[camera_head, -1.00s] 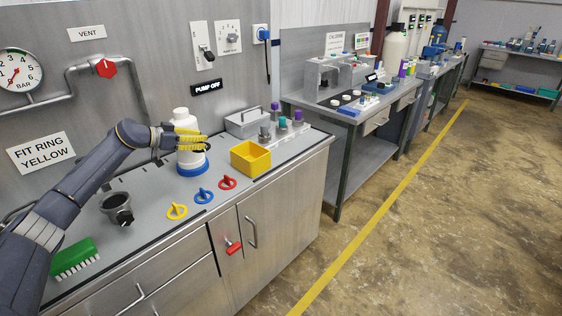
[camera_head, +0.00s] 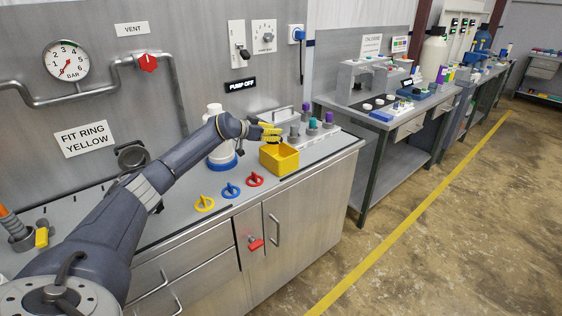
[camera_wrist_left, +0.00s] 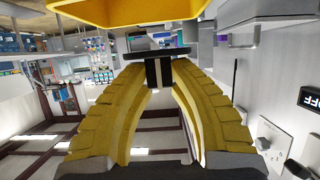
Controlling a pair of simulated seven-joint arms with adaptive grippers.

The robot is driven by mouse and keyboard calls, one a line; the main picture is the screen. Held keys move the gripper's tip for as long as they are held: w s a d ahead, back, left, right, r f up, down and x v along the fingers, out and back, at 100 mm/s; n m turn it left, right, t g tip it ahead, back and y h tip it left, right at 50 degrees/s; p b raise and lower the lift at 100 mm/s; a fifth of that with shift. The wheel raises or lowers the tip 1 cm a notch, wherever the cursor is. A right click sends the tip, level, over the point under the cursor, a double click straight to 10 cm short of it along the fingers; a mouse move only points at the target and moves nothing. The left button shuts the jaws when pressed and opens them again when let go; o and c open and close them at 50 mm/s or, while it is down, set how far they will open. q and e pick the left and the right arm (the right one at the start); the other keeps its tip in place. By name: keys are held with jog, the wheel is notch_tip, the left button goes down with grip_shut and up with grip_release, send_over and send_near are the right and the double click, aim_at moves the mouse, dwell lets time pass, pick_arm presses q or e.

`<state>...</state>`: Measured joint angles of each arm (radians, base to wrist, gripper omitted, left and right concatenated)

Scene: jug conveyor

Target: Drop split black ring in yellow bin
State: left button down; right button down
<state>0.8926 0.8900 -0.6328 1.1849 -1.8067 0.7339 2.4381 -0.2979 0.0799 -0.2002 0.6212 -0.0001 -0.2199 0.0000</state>
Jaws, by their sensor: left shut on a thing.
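The yellow bin (camera_head: 280,167) stands on the bench top near its right front edge. My left gripper (camera_head: 270,133), with yellow ribbed fingers, is above the bin in the head view. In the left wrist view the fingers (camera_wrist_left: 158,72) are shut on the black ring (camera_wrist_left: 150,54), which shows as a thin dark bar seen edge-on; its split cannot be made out. The bin's yellow wall (camera_wrist_left: 125,12) fills the top of that view, close to the ring. The ring is too small to tell in the head view. My right gripper is not in view.
A white jug (camera_head: 216,122) on a blue base stands behind my left forearm. Purple- and teal-topped items (camera_head: 312,127) stand behind the bin. A sign reads "FIT RING YELLOW" (camera_head: 85,138).

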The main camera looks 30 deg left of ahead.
pick_arm(q)
jog(key=shift+f, duration=2)
jog(key=c, duration=1.1)
grip_release()
jog(key=shift+c, duration=0.2)
jog(key=shift+s, duration=0.1)
jog(key=v, duration=1.2)
jog(key=shift+d, duration=0.1)
